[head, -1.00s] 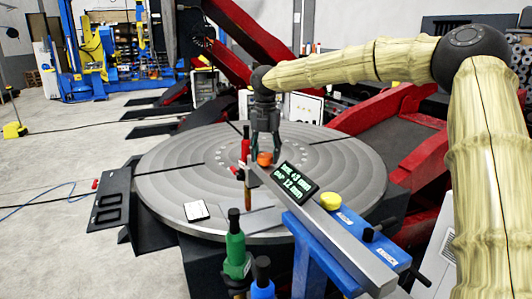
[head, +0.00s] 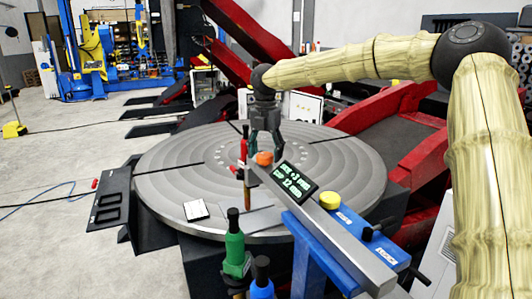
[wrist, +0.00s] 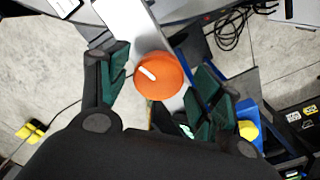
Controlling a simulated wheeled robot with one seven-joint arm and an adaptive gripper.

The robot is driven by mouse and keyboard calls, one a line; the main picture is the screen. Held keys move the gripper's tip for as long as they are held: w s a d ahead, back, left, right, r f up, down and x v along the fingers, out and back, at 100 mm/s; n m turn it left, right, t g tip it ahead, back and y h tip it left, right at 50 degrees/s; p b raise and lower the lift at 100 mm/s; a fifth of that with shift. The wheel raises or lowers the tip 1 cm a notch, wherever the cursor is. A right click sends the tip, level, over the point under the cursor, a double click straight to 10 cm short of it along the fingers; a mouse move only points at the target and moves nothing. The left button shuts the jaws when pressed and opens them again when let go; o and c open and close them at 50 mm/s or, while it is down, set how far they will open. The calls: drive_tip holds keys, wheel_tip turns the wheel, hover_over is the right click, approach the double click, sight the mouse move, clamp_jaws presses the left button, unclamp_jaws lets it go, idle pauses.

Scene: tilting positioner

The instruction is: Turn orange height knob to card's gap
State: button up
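My gripper (head: 265,146) is at the knob. In the wrist view my gripper (wrist: 160,88) is open, its green-padded fingers on either side of the knob, with a gap at least on the left. A dark display (head: 290,182) with green text seems to read +3 mm and gap 12 mm. The white card (head: 196,210) lies on the round table; its writing is too small to read.
The grey round table (head: 170,185) lies under and behind the bar. A red-handled tool (head: 244,150) stands just left of the orange knob. Green (head: 235,245) and blue handles stand in front.

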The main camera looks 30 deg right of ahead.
sight(266, 154)
drive_tip(key=shift+a, duration=0.1)
wheel_tip(266, 154, up, 12)
idle(0.8)
drive_tip(key=shift+f, duration=0.1)
idle(0.3)
